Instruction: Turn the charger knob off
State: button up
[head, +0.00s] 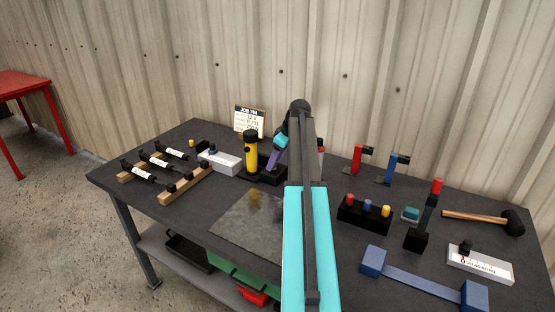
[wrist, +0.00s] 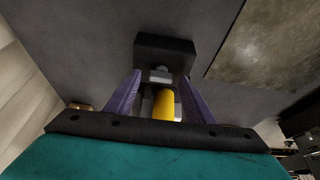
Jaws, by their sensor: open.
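My gripper (head: 278,150) is open. It is low at the back of the bench, beside a yellow and black flashlight (head: 251,158), above a small black block (head: 272,176). In the wrist view my gripper's purple fingers (wrist: 161,78) stand apart. The black block (wrist: 165,48) with a grey part on it lies at their tips, and a yellow cylinder (wrist: 164,104) shows between them. I cannot tell whether the fingers touch either. A white box with a dark knob (head: 466,248) and printed scale is at the front right. Another white box (head: 221,161) is at the left. Which is the charger is unclear.
A wooden rack (head: 185,186) with several black-and-white cylinders is at the left. A metal plate (head: 250,220) lies mid-bench. At the right are a button block (head: 364,214), a blue bar handle (head: 425,282) and a mallet (head: 480,218). The wall is close behind.

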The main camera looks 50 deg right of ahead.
jog(key=shift+r, duration=0.1)
jog(key=shift+v, duration=0.85)
jog(key=b+v, duration=0.2)
jog(key=v, duration=1)
